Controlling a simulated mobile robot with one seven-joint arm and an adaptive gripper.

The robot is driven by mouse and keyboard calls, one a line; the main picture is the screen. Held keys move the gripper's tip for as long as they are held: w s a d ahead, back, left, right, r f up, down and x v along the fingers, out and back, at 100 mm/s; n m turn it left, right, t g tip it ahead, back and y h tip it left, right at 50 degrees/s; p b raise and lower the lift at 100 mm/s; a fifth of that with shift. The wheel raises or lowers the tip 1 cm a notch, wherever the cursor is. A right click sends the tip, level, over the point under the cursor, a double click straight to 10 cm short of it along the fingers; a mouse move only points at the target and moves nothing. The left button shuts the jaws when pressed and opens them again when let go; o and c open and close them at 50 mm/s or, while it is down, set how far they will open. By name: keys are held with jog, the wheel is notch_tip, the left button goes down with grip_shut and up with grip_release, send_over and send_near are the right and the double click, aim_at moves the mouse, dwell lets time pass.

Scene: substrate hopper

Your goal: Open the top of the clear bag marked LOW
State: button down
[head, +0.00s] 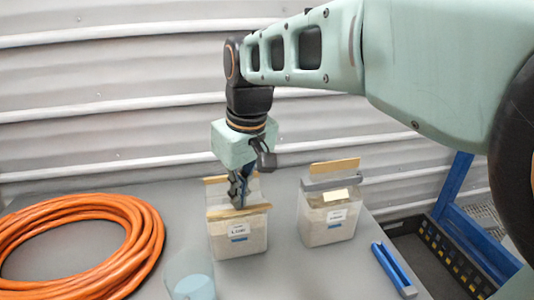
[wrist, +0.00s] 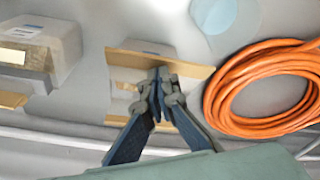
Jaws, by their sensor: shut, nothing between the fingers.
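Two clear bags of pale material stand upright on the grey table. The left bag (head: 238,240) has a white label with a blue stripe; its print is too blurred to read for certain. Its tan front strip (head: 225,214) and tan back strip (head: 214,180) stand apart at the top. My gripper (head: 238,203) points down at this top, between the strips in the picture. In the wrist view my gripper (wrist: 158,90) has its fingers together with nothing held, close to the tan front strip (wrist: 190,69). I cannot tell whether they touch.
The right bag (head: 325,226) has a grey bar and tan strip across its top. An orange hose coil (head: 150,240) lies left. A clear cup (head: 190,268) stands in front. A blue bar-like object (head: 393,270) lies right, beside a dark crate (head: 425,245).

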jog(key=shift+r, duration=0.1)
notch_tip(320, 180, up, 8)
jog(key=p, duration=0.6)
jog(key=shift+p, duration=0.4)
